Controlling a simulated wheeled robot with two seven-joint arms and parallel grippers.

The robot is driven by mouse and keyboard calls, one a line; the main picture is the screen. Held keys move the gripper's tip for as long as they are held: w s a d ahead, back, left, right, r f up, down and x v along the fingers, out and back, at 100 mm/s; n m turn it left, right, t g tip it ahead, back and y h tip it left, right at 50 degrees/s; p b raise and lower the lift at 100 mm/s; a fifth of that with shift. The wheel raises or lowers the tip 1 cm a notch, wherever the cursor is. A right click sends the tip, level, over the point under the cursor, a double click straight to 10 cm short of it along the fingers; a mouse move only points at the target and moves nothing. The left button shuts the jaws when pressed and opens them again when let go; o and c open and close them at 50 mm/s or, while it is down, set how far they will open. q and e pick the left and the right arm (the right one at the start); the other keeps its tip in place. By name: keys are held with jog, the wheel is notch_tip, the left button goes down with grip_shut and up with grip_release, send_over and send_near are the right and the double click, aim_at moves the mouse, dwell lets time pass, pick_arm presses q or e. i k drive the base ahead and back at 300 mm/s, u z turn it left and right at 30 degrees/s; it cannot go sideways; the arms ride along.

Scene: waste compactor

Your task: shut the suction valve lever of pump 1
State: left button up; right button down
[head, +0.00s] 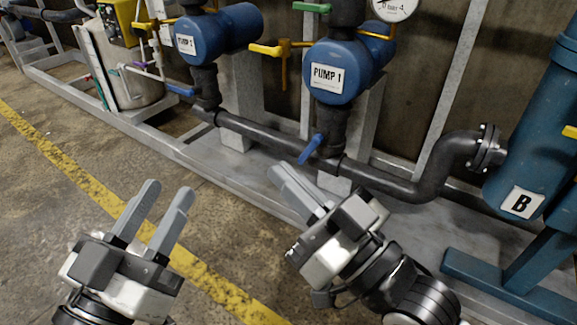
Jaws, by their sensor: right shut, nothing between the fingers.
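Pump 1 (345,68) is a blue pump with a "PUMP 1" label, in the upper middle of the head view. My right gripper (279,167) is shut and empty. Its fingertips are just left of and below the lever's free end, with a small gap in the picture; I cannot tell the depth between them. My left gripper (170,188) is open and empty, over the floor at the lower left.
A dark suction pipe (270,138) runs low behind my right gripper and bends up to a blue vessel marked B (534,130). Pump 2 (195,40), with another blue lever (181,90), stands to the left. A yellow lever (266,50) is beside pump 1. The front floor is clear.

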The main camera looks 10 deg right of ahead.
aim_at(319, 138)
jog(key=z, duration=0.1)
jog(key=i, duration=1.1)
jog(key=z, duration=0.3)
